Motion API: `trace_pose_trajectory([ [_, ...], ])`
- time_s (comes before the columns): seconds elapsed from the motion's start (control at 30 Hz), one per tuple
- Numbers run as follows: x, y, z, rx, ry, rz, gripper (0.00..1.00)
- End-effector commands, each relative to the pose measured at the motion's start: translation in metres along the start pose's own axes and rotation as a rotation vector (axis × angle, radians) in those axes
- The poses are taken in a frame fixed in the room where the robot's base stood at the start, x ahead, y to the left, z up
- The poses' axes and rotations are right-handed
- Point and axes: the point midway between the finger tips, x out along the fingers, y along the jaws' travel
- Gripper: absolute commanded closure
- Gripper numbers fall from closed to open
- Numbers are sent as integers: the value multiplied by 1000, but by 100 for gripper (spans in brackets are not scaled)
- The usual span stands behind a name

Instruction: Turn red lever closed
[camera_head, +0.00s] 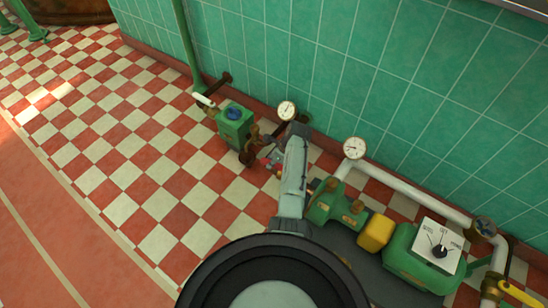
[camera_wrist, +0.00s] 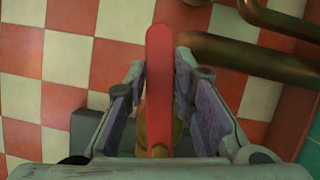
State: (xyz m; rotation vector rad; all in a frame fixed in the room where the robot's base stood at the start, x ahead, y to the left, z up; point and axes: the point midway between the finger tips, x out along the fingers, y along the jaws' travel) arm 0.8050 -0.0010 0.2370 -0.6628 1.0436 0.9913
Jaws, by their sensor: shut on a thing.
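The red lever (camera_wrist: 159,70) shows in the wrist view as a long, flat red handle pointing up the picture, with a yellowish brass part at its lower end. My gripper (camera_wrist: 160,78) has one finger on each side of the lever and is shut on it. The lever's tip extends beyond the fingertips. In the head view my gripper (camera_head: 274,158) is at the brass pipework beside the green pump, and my arm hides most of the lever there.
Brass pipes (camera_wrist: 245,60) run close to the right finger. In the head view, a green pump box (camera_head: 234,123), two dials (camera_head: 354,147), a yellow block (camera_head: 376,233) and a white-panelled control box (camera_head: 438,246) line the green tiled wall. The checkered floor (camera_head: 130,150) at left is clear.

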Motion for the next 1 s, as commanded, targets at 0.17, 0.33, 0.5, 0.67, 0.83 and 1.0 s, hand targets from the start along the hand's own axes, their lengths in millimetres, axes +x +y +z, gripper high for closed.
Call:
trace_pose_trajectory([
  [0.17,-3,13,0,-144,0,64,100],
  [0.33,-4,25,-3,-293,-1,127,100],
  [0.5,-5,36,-7,-444,0,188,100],
  [0.67,-7,46,-13,-584,-1,246,100],
  [0.83,-10,55,-20,-734,0,308,100],
  [1.0,-13,63,-30,-882,0,370,100],
])
